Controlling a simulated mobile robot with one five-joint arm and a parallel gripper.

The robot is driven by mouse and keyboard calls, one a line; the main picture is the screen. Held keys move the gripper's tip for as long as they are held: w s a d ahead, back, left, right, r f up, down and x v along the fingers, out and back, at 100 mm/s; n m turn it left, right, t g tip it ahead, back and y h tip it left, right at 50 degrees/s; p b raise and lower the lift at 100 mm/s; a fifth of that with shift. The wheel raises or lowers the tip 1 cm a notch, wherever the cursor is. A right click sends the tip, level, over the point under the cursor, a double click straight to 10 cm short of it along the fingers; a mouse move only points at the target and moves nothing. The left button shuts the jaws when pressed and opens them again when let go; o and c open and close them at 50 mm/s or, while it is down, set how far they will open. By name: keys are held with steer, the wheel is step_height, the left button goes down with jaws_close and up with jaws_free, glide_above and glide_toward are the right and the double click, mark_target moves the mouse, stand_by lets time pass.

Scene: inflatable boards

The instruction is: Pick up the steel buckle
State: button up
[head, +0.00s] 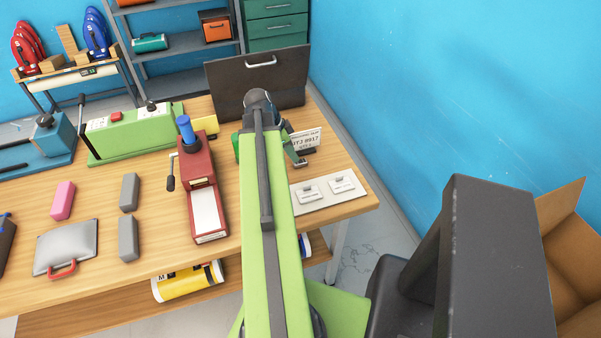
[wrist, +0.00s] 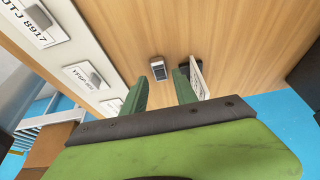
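The steel buckle (wrist: 158,69) is a small silver-grey rectangle with a dark middle. In the wrist view it lies on the wooden bench top, a little beyond the fingertips and roughly in line with the gap between them. My gripper (wrist: 160,88) points at the bench with its two green fingers apart and nothing between them. In the head view my green arm reaches over the bench and hides much of the gripper. A small grey piece shows there beside a green finger, but I cannot tell surely whether it is the buckle.
A standing white label card (head: 305,139) is close to the right finger in the wrist view. A pale board (head: 325,191) with two tags lies at the bench's right edge. A red device (head: 199,190) stands left of my arm. A dark case (head: 256,85) stands behind.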

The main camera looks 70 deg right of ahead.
mark_target(300, 162)
steer(key=b+x, duration=0.4)
steer(key=x, duration=0.1)
steer(key=shift+s+d+f+b, duration=0.1)
steer(key=shift+s+b, duration=0.15)
steer(key=shift+b, duration=0.1)
steer(key=shift+r, duration=0.2)
jaws_close()
